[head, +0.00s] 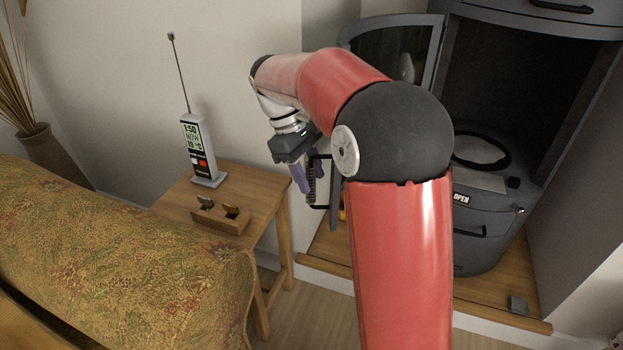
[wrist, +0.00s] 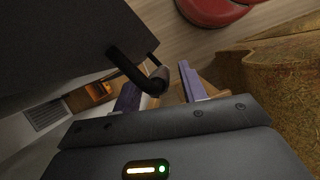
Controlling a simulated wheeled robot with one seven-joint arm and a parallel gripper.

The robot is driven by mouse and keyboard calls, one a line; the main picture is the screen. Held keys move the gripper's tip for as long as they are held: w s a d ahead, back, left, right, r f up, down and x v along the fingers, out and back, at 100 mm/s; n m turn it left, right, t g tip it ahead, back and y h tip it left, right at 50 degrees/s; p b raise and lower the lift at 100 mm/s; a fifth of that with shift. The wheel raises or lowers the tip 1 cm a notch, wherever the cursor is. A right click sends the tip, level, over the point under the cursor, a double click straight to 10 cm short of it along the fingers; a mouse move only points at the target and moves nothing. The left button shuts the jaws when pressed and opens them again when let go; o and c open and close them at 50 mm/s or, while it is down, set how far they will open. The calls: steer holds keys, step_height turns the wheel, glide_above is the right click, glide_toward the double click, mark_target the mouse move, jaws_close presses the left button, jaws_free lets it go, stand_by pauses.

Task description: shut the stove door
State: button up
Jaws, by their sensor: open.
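The dark grey stove (head: 485,215) stands at the right with its firebox open. Its glass-paned door (head: 392,52) is swung out to the left, its middle hidden behind my arm. A black bar handle (head: 319,207) sticks out from the door's near edge. My gripper (head: 305,182), with purple fingers, is open at this handle. In the wrist view the door (wrist: 60,40) is a dark panel at the upper left. Its curved handle (wrist: 128,68) reaches in between the fingers of my open gripper (wrist: 158,90). I cannot tell whether they touch.
A floral sofa (head: 130,245) fills the lower left. The stove stands on a wooden ledge (head: 470,300). Some floor (head: 310,310) is clear.

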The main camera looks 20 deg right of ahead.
steer(key=shift+s+d+f, duration=0.15)
steer(key=shift+f, duration=0.4)
jaws_close()
